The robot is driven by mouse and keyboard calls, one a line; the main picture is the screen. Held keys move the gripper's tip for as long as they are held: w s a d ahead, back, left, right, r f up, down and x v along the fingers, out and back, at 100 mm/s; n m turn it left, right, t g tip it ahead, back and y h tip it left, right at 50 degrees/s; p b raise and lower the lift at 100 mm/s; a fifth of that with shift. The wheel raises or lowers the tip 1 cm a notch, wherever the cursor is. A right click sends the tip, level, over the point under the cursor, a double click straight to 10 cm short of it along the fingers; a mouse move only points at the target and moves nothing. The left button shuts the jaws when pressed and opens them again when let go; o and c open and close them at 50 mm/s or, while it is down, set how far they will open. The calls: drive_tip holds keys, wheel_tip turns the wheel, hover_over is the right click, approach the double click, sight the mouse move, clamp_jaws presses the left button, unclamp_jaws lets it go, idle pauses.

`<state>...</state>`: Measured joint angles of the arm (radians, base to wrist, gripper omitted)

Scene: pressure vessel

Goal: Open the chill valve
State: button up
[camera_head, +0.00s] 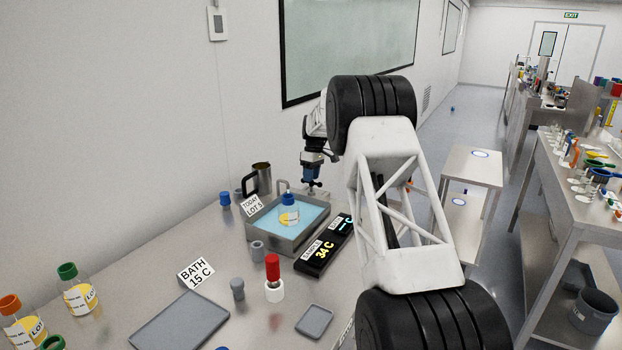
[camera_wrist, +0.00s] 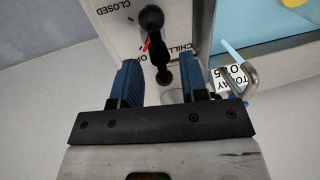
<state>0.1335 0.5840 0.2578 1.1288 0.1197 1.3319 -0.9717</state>
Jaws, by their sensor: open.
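The chill valve shows in the wrist view as a black lever (camera_wrist: 163,74) with a round knob and a red pointer, on a pale panel (camera_wrist: 117,22). The panel reads CLOSED at the upper left and CHILL, partly hidden, at the right; the text appears upside down. My gripper (camera_wrist: 160,66) is open, its two blue fingers apart on either side of the lever's lower end, with gaps visible. I cannot tell how deep the lever sits between them. In the head view my gripper (camera_head: 312,186) is small, behind the bath, and the valve cannot be made out.
A steel bath (camera_head: 285,247) of blue liquid holds a blue-capped bottle (camera_head: 289,212). A bent metal spout (camera_wrist: 246,80) is close right of my fingers. A black display (camera_head: 323,247), steel jug (camera_head: 261,178), red-topped item (camera_head: 273,277) and grey tray (camera_head: 180,322) stand on the bench.

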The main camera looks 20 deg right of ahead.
wheel_tip(320, 180, up, 7)
drive_tip(key=shift+w+d+f, duration=0.2)
drive_tip(key=shift+w+d, duration=0.25)
idle(0.3)
drive_tip(key=s+a+r+m+t, duration=0.1)
drive_tip(key=s+a+r+m, duration=0.3)
drive_tip(key=s, duration=0.8)
drive_tip(key=s+a+r+n+h, duration=0.1)
drive_tip(key=s+a+r, duration=0.1)
drive_tip(key=s+r, duration=0.75)
drive_tip(key=s+a+r+m+t, duration=0.1)
drive_tip(key=s+a+r+m, duration=0.15)
drive_tip(key=s, duration=1.15)
drive_tip(key=s+a+f+m, duration=0.1)
drive_tip(key=s+f, duration=0.2)
drive_tip(key=s, duration=1)
drive_tip(key=s+a+f+m+t, duration=0.1)
drive_tip(key=s+f, duration=0.3)
drive_tip(key=s, duration=0.9)
drive_tip(key=s+a+f+m+t, duration=0.1)
drive_tip(key=s+f, duration=0.3)
drive_tip(key=s, duration=0.9)
drive_tip(key=shift+a+m+h, duration=0.4)
drive_tip(key=shift+m, duration=0.05)
